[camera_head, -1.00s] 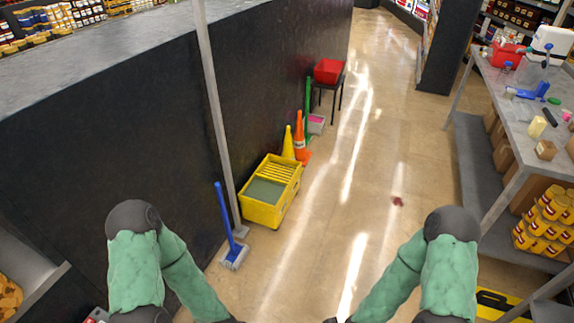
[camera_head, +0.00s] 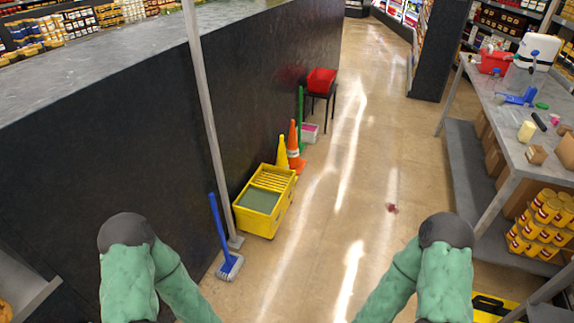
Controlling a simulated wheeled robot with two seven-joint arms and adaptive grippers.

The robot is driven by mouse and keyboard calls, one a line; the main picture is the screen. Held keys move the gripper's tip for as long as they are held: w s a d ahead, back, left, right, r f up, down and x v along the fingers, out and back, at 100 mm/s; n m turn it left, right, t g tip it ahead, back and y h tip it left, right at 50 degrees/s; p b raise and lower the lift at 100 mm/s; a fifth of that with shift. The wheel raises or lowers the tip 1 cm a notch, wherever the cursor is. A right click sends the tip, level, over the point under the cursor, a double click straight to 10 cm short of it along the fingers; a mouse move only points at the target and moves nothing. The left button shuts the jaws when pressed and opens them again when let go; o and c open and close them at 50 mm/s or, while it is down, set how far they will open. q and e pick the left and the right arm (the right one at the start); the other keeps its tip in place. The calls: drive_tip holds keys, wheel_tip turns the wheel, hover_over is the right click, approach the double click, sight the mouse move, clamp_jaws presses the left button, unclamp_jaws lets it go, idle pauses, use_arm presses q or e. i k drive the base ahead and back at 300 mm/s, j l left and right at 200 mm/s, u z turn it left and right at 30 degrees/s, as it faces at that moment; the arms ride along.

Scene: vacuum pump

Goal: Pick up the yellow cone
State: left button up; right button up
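The yellow cone (camera_head: 282,152) stands upright on the floor against the dark wall. It is behind the yellow mop bucket and left of the orange cone (camera_head: 294,148), and its lower part is partly hidden. Both my green-sleeved arms reach in from the bottom of the head view, well short of the cone. Both grippers are below the picture's lower edge.
The yellow mop bucket (camera_head: 265,202) and a blue brush (camera_head: 225,240) stand along the wall, near a grey post (camera_head: 207,120). A red bin (camera_head: 321,80) sits on a small dark stand. A workbench (camera_head: 505,135) is at right. The middle aisle floor (camera_head: 340,215) is clear, apart from a small red spot.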

sight(282, 159)
drive_tip(key=i+l+z, duration=0.1)
drive_tip(key=z, duration=0.25)
drive_tip(key=i+z, duration=0.3)
drive_tip(key=i, duration=4.05)
drive_tip(key=i+u, duration=0.4)
drive_tip(key=i+l+u, duration=0.15)
drive_tip(key=u, duration=0.25)
drive_tip(key=i+l+u, duration=0.25)
drive_tip(key=u, duration=0.15)
drive_tip(key=i+u, duration=0.1)
drive_tip(key=u, duration=2.7)
